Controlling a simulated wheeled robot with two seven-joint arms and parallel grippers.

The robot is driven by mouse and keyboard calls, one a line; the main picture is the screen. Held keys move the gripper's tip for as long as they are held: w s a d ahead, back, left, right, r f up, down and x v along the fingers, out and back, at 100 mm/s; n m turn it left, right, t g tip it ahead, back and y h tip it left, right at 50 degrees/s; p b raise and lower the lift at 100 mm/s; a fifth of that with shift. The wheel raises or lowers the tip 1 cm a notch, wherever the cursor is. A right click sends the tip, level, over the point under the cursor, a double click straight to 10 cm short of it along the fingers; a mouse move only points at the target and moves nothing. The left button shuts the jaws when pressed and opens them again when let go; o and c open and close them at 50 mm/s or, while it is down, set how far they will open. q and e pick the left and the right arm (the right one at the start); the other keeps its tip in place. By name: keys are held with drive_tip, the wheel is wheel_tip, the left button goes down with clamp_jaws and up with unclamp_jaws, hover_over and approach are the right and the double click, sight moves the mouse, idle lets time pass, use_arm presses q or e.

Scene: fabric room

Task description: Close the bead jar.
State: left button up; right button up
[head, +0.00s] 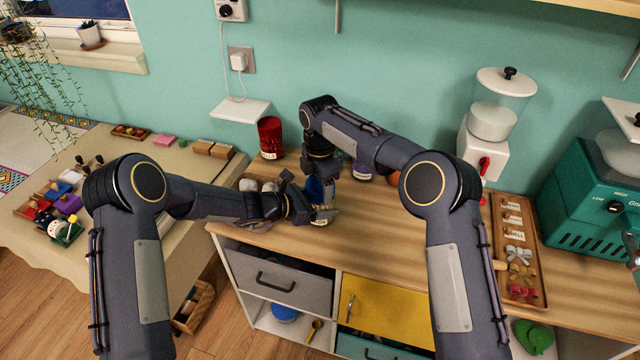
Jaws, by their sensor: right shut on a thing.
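A blue jar (315,188) with a pale label low on its front stands upright on the wooden counter, partly covered by both grippers. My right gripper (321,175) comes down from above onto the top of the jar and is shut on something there. It looks like the jar's lid, but the gripper hides it, so I cannot tell how the lid sits. My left gripper (308,197) reaches in from the left, low at the jar's side, with its fingers around or beside it. I cannot tell whether they grip it. The beads inside are not visible.
A red jar (270,138) and a purple jar (362,171) stand behind on the counter (385,245). A wooden tray (518,250) of small pieces lies at right, near a dispenser (490,125) and a green machine (590,200). The counter's middle front is clear.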

drive_tip(key=m, duration=0.6)
drive_tip(key=o, duration=1.1)
drive_tip(key=shift+r, duration=2.3)
drive_tip(key=shift+c, duration=0.4)
